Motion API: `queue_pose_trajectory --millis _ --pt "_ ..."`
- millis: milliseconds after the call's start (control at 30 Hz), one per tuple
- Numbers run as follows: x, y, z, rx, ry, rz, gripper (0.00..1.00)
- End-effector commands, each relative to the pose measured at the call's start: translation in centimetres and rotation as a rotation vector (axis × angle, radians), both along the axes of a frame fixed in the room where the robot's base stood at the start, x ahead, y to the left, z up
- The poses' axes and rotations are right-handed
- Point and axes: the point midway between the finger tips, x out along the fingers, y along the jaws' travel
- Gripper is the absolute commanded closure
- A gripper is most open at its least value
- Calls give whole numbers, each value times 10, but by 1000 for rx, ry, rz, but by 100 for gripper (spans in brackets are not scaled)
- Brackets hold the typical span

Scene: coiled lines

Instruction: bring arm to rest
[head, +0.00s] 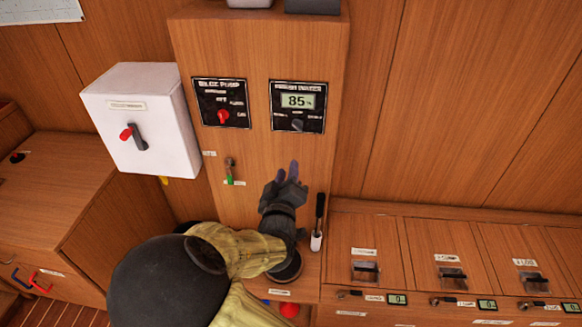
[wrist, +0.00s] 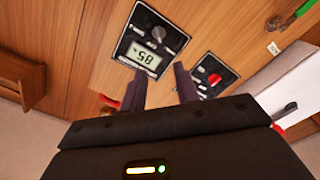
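My gripper (head: 287,171) is raised in front of the wooden panel column (head: 250,150), just below the gauge panel reading 85 (head: 298,106). Its two dark fingers stand apart with nothing between them, as the wrist view shows (wrist: 161,72). The gauge panel also shows in the wrist view (wrist: 150,40), turned over, with its dark knob above the display. The bilge pump panel (head: 220,103), with a red knob, is left of the gauge. My arm reaches up from the bottom of the head view and hides part of the column and its lower shelf.
A white switch box (head: 155,115) with a red-tipped handle juts out at left. A small green-tipped valve (head: 229,172) is left of my gripper. A black-handled tool (head: 318,220) stands in a white holder close at right. Latched lockers (head: 450,260) line the right.

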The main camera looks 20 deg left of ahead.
Motion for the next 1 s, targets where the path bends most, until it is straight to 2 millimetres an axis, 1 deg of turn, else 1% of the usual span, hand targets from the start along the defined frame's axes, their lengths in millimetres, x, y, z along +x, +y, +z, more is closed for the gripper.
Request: queue_pose_trajectory --millis 200,267,333,467,500,600,667,700,833,1000 --pt "2 -2 0 1 8 -4 69" --pt "5 -7 -2 6 29 -15 69" --pt "12 -19 -6 16 74 -39 69" --pt "29 -53 -18 54 217 -107 69" --pt "33 -66 -23 69 271 -132 69" --pt "39 -97 -33 114 406 -191 69" --pt "41 -114 -38 143 482 -225 69" --pt "41 -126 -40 164 530 -245 69" --pt "36 -159 -44 231 680 -308 69" --pt "22 -199 -40 317 851 -379 69"
